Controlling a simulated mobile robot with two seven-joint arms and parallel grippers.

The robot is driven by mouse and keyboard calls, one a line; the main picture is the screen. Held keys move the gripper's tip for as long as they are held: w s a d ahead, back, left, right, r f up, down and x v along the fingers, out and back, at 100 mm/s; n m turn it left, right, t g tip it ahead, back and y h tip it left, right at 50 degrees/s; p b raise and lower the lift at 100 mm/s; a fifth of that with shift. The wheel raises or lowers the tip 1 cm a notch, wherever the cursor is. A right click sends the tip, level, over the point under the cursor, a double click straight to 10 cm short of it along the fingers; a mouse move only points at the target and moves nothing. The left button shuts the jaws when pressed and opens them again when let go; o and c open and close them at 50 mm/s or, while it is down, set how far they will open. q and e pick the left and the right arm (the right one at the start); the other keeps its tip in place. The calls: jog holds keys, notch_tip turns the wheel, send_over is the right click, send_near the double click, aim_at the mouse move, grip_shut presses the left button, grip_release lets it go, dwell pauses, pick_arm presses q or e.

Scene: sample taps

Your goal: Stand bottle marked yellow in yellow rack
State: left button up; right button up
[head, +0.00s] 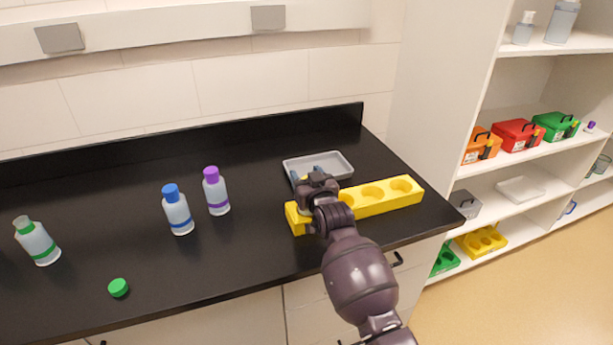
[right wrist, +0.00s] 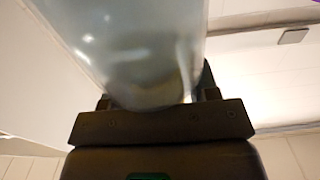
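The yellow rack (head: 370,208) lies on the black counter, with round holes showing in its middle and right part. My right gripper (head: 308,178) is over the rack's left end, which the hand and forearm partly cover. In the right wrist view a translucent pale bottle (right wrist: 140,60) fills the space between the gripper's fingers, and they are shut on it. In the head view the bottle is almost wholly hidden by the hand; a bit of yellow shows by the fingertips. I cannot tell whether the bottle's base is in a hole. My left gripper is out of view.
A grey tray (head: 335,162) lies behind the rack. A purple-capped bottle (head: 216,191), a blue-capped bottle (head: 177,210) and a green-marked bottle (head: 37,241) stand to the left. A loose green cap (head: 118,287) lies near the front. Shelves (head: 540,120) stand at the right.

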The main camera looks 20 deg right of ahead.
jog(key=shift+o, duration=0.4)
jog(key=shift+s+r, duration=0.1)
jog(key=shift+r, duration=0.05)
jog(key=s, duration=1.2)
jog(key=s+d+f+g, duration=0.3)
jog(key=s+f, duration=0.7)
jog(key=s, duration=0.2)
jog(key=s+d+f+g, duration=0.3)
jog(key=s+d+f, duration=0.1)
jog(key=s+f, duration=0.7)
jog(key=shift+s+f+n+h, duration=0.2)
jog(key=shift+s+n+h, duration=0.15)
jog(key=shift+s, duration=0.7)
